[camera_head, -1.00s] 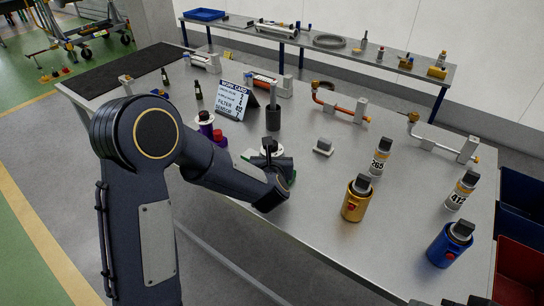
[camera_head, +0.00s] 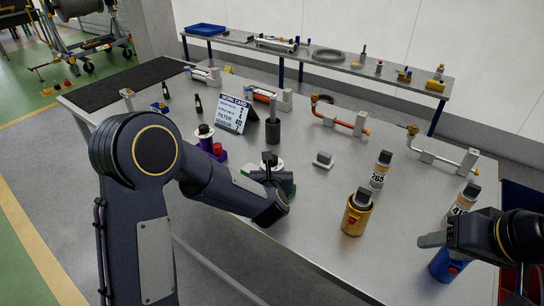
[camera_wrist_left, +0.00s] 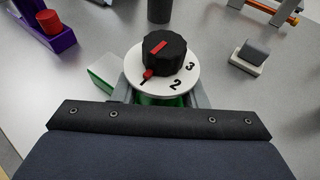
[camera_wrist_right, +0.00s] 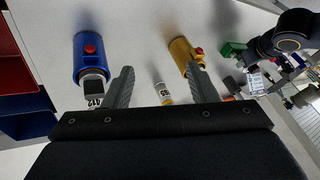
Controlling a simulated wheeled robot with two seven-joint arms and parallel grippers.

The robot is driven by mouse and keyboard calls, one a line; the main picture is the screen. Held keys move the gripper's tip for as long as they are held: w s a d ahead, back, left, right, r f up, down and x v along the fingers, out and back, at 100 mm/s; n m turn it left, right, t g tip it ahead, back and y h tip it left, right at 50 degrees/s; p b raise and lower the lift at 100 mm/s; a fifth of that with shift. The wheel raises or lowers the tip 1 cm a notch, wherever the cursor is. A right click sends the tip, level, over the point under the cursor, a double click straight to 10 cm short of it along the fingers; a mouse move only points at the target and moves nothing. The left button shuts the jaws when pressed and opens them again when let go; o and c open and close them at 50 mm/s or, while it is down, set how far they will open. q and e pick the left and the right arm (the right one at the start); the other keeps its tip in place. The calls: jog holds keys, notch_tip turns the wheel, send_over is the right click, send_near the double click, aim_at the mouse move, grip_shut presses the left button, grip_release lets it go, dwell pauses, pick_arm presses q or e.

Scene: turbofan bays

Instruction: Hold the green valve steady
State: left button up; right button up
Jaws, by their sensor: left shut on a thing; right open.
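The green valve (camera_wrist_left: 155,100) has a white numbered dial and a black knob (camera_wrist_left: 162,52) with a red mark. It sits on the table, and in the head view its green body (camera_head: 287,180) shows beside my left gripper (camera_head: 268,180). The left wrist view shows my left fingers on both sides of the green body, shut on it below the dial. A small red pointer is at the dial's near side, with 2 and 3 readable. My right gripper (camera_wrist_right: 158,78) is open and empty, above the right end of the table near the blue canister (camera_wrist_right: 90,58).
A gold canister (camera_head: 356,214) and a bottle marked 265 (camera_head: 380,170) stand between my grippers. A purple block (camera_head: 212,150), a work card (camera_head: 232,115) and a grey block (camera_head: 323,160) lie around the valve. Pipe fixtures line the table's far side.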

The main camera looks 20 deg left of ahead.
jog(key=w+a+r+n, duration=0.1)
jog(key=w+a+r, duration=0.15)
jog(key=w, duration=0.25)
jog(key=w+a+r, duration=0.2)
jog(key=w+a, duration=0.2)
jog(key=w, duration=0.2)
jog(key=w+a+n+h, duration=0.1)
jog(key=w+a, duration=0.4)
jog(key=a, duration=0.4)
jog(key=w+a+n+h, duration=0.1)
jog(key=w+a, duration=0.3)
jog(key=a, duration=0.6)
jog(key=a+f, duration=0.2)
jog(key=a, duration=0.9)
jog(key=x, duration=0.7)
jog(key=d+x, duration=0.1)
jog(key=x, duration=0.3)
jog(key=shift+w+f, duration=0.25)
jog(key=shift+f, duration=0.1)
jog(key=shift+h, duration=0.3)
jog(key=c, duration=1)
jog(key=n+y, duration=0.1)
jog(key=n, duration=0.1)
jog(key=n+g, duration=0.1)
jog(key=n, duration=0.1)
jog(key=shift+d+y, duration=0.15)
jog(key=shift+y, duration=0.25)
